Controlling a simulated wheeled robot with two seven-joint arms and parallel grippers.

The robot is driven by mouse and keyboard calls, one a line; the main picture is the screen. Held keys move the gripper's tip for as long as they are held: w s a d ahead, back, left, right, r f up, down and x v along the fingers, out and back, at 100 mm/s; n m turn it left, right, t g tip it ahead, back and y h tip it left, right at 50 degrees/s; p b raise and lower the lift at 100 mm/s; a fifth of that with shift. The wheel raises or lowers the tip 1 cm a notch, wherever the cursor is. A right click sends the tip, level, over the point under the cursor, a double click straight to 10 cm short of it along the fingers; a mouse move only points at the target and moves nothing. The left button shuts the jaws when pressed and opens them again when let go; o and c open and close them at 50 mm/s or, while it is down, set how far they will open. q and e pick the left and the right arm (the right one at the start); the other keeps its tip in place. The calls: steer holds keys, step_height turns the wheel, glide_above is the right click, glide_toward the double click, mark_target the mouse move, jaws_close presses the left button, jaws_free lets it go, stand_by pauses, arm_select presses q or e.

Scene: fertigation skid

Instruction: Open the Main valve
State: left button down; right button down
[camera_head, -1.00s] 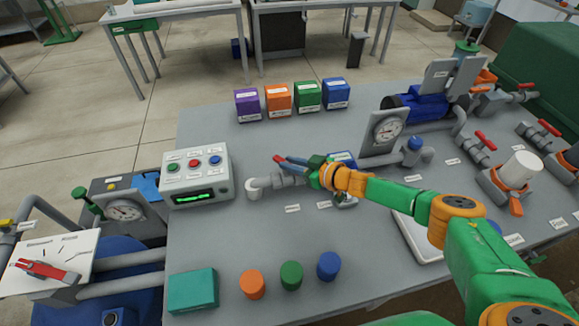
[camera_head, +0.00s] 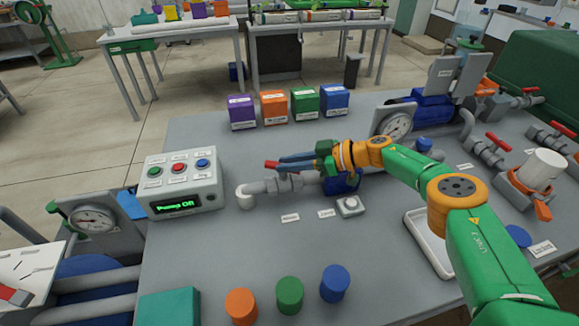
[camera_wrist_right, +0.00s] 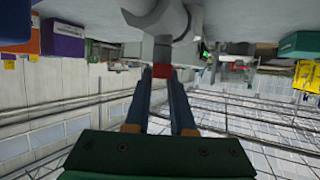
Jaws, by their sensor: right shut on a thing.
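The Main valve (camera_head: 287,182) is a grey valve body on a horizontal pipe behind two small white labels, right of the control box. Its red handle (camera_head: 271,166) shows just above the pipe, at the tips of my right gripper (camera_head: 281,163). In the right wrist view the red handle (camera_wrist_right: 161,69) sits between the two blue fingertips, below the grey pipe parts. My right gripper is shut on the handle, with its fingers lying nearly along the pipe. Most of the handle is hidden by the fingers. My left gripper is out of view.
The control box (camera_head: 182,182) reads "Pump Off". Several coloured boxes stand behind the pipe, including a purple one (camera_head: 242,111). A pressure gauge (camera_head: 397,127) stands behind my right arm. Coloured cylinders, one green (camera_head: 290,294), stand near the front edge.

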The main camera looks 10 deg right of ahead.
steer(key=c, duration=0.8)
jaws_free()
steer(key=shift+a, duration=0.15)
steer(key=shift+o, duration=0.2)
steer(key=v, duration=0.7)
steer(key=shift+p, duration=0.45)
